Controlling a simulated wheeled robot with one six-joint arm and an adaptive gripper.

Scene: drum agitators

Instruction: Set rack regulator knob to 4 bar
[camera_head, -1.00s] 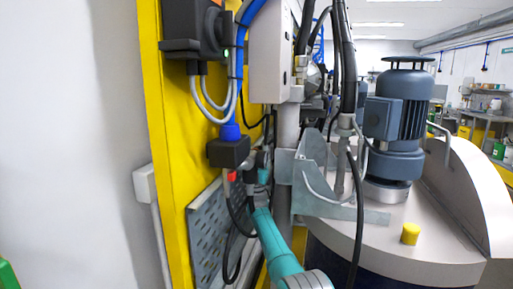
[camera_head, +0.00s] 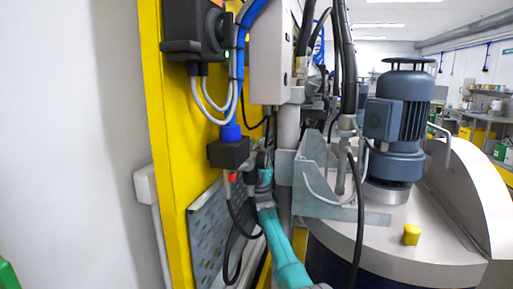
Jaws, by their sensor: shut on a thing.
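My teal arm reaches up from the bottom middle to the yellow rack post (camera_head: 180,150). My gripper (camera_head: 250,170) is small and dark at the arm's far end, just below the black box (camera_head: 229,153) on the post. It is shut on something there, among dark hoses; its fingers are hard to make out. The regulator knob cannot be made out separately, and the gripper and wrist cover that spot. No pressure scale can be read. A small red part (camera_head: 232,177) shows just left of the gripper.
A grey perforated panel (camera_head: 208,240) lies left of my arm, with black cables hanging over it. A grey metal bracket (camera_head: 335,210) and the drum lid (camera_head: 400,240) with a blue-grey motor (camera_head: 398,120) stand close on the right. A white wall is at the left.

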